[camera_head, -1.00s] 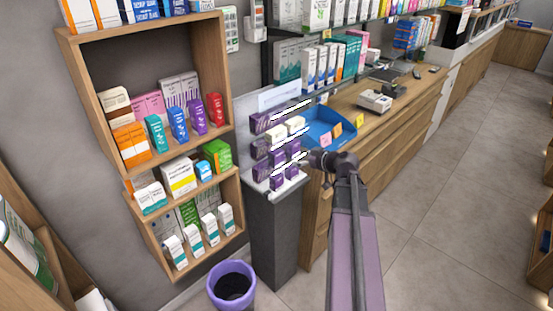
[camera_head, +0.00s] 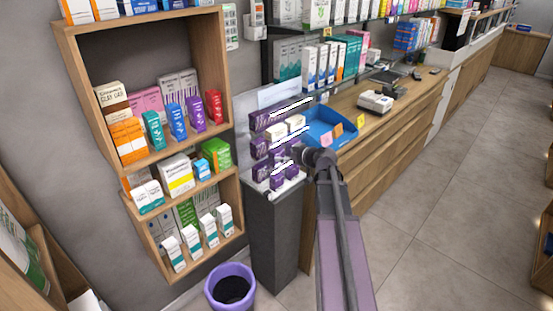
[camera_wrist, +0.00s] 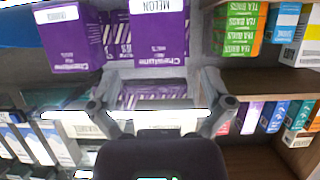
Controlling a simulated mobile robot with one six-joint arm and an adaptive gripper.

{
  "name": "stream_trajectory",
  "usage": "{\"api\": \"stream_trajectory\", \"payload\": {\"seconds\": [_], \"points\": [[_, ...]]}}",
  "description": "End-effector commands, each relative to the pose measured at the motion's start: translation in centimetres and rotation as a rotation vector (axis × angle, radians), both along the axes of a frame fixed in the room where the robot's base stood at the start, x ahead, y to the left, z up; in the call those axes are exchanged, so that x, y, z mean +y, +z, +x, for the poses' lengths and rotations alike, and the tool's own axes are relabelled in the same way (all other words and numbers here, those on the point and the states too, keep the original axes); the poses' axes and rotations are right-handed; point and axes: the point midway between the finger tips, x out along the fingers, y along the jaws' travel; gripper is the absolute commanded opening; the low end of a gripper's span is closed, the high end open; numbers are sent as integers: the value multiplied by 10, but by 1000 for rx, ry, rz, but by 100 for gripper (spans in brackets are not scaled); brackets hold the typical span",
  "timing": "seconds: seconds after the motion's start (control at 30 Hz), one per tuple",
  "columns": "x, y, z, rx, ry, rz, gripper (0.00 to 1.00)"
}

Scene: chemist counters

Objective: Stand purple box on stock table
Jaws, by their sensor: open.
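Several purple boxes (camera_head: 267,122) stand in stepped rows on a display on a dark pedestal (camera_head: 272,235). My gripper (camera_head: 297,156) is at the display's right side, close to the middle and lower rows. The wrist view shows a purple box labelled MELON (camera_wrist: 158,40) ahead of the fingers, with another purple box (camera_wrist: 72,45) to its left. My gripper (camera_wrist: 158,82) is open there, one finger on each side of the picture's middle. More purple packs (camera_wrist: 150,97) show between the fingers. I cannot tell whether the fingers touch any box. No surface is identifiable as the stock table.
A wooden wall shelf (camera_head: 145,165) full of packages is left of the display. A blue tray (camera_head: 325,133) lies on the wooden counter (camera_head: 395,140) behind my arm. A purple bin (camera_head: 230,270) stands on the floor. The tiled floor at right is open.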

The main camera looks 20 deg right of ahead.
Motion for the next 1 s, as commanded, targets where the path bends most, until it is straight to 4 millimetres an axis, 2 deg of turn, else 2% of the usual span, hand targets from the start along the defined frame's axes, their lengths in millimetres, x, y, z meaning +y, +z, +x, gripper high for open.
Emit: {"api": "stream_trajectory", "payload": {"seconds": [0.27, 0.7, 1.0], "points": [[1, -2, 3, 0, 1, 0, 100], [13, -18, 43, 0, 1, -1, 100], [15, -19, 46, 0, 1, 0, 100]]}}
